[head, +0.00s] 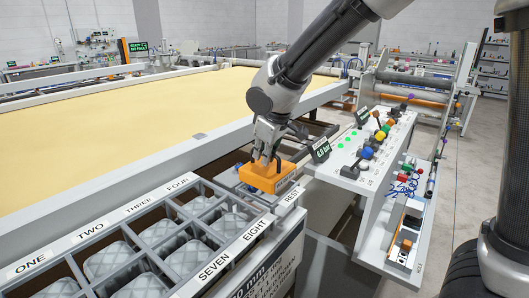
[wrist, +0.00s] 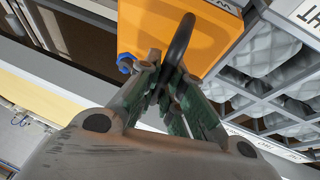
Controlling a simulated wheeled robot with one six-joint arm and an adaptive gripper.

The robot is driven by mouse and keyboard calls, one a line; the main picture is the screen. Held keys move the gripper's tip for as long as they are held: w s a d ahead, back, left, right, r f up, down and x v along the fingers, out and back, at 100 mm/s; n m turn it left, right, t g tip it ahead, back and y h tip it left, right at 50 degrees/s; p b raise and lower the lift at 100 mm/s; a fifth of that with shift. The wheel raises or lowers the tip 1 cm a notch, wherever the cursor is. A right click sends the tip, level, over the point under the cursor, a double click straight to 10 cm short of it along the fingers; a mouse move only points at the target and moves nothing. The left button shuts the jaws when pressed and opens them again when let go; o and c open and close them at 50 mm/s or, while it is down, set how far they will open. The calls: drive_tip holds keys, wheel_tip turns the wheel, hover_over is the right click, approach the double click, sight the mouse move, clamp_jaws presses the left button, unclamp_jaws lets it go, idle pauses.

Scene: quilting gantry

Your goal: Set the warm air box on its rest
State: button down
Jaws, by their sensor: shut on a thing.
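The warm air box (head: 268,178) is an orange box on the grey surface beside the REST label (head: 292,195), at the far right end of the compartment rack. I cannot tell whether it sits fully on the rest or just above it. In the wrist view the orange box (wrist: 150,25) has a black handle (wrist: 178,45) and a small blue part at its side. My gripper (head: 266,152) is above the box. It also shows in the wrist view (wrist: 170,75), with its fingers closed around the black handle. The rest's surface under the box is hidden.
The rack (head: 100,250) holds grey quilted pieces in compartments with number labels. A control panel (head: 365,150) with coloured knobs and a pressure display stands to the right. A large yellow quilt bed (head: 120,110) lies behind. Grey floor is clear at the right.

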drive_tip(key=shift+f, duration=0.4)
drive_tip(key=c, duration=1.5)
unclamp_jaws()
drive_tip(key=shift+c, duration=0.2)
drive_tip(key=shift+r, duration=0.15)
drive_tip(key=shift+r, duration=0.4)
drive_tip(key=v, duration=1.2)
